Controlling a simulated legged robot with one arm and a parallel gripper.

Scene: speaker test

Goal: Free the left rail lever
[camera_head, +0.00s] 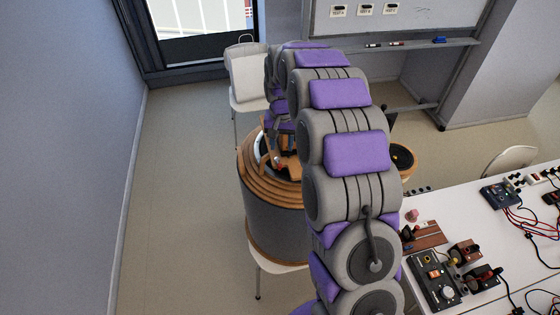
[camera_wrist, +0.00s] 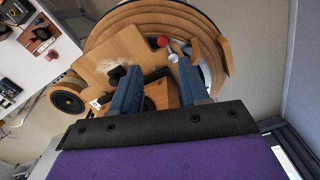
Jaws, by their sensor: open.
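A large round cabinet (camera_head: 272,215) with a grey side and stepped wooden rings on top stands left of my arm in the head view. In the wrist view its curved wooden rim (camera_wrist: 150,12) surrounds a dark hollow and a wooden board (camera_wrist: 108,50). A small red knob (camera_wrist: 162,41) and a silver ball (camera_wrist: 172,58) show near the right fingertip. I cannot tell which part is the left rail lever. My gripper (camera_wrist: 158,67) is open, its two blue fingers apart over the cabinet top. Whether either finger touches anything is unclear. My arm hides much of the cabinet in the head view.
A white table (camera_head: 450,215) with test boxes and cables (camera_head: 440,278) stands at the right. A round black speaker driver (camera_wrist: 68,99) sits beside the board. Floor (camera_head: 180,200) is clear at the left.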

